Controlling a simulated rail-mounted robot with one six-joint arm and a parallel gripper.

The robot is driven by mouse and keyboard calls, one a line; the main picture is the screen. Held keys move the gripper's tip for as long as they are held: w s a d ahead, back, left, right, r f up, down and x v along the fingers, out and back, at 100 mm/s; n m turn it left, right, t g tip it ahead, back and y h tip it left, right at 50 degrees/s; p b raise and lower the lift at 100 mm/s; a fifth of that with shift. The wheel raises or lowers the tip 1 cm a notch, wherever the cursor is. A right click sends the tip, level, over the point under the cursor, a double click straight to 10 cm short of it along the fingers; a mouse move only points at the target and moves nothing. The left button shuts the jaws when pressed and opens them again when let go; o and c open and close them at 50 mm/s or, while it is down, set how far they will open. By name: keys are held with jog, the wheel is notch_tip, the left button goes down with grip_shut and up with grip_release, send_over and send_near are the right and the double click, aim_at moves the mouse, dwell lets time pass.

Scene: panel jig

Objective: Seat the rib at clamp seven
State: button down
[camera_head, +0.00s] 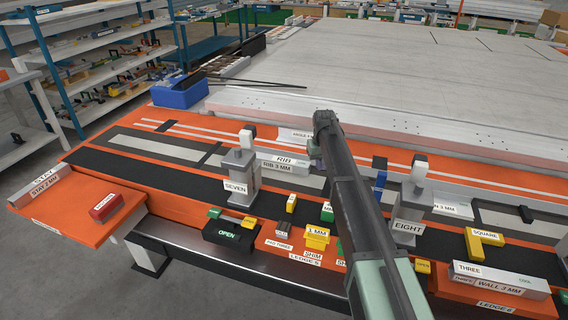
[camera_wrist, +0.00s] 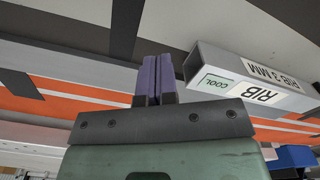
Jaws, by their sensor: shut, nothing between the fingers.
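The rib (camera_head: 285,165) is a light grey bar labelled RIB and RIB 3 MM. In the head view it lies just right of the clamp seven post (camera_head: 241,178), its left end partly behind it; I cannot tell whether it is seated. In the wrist view the rib (camera_wrist: 250,82) is at the right, a hollow square end showing, with a COOL label. My gripper's purple fingers (camera_wrist: 154,80) are shut together with nothing between them, beside the rib's end. In the head view my arm hides most of the gripper.
Clamp eight (camera_head: 409,215) stands right of my arm. A black block marked OPEN (camera_head: 229,234), a yellow 1 MM shim (camera_head: 317,236) and other small blocks lie along the front ledge. A blue bin (camera_head: 180,92) stands at the far left. The large pale panel (camera_head: 400,70) behind is clear.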

notch_tip(320, 180, up, 7)
jog(key=p, duration=0.6)
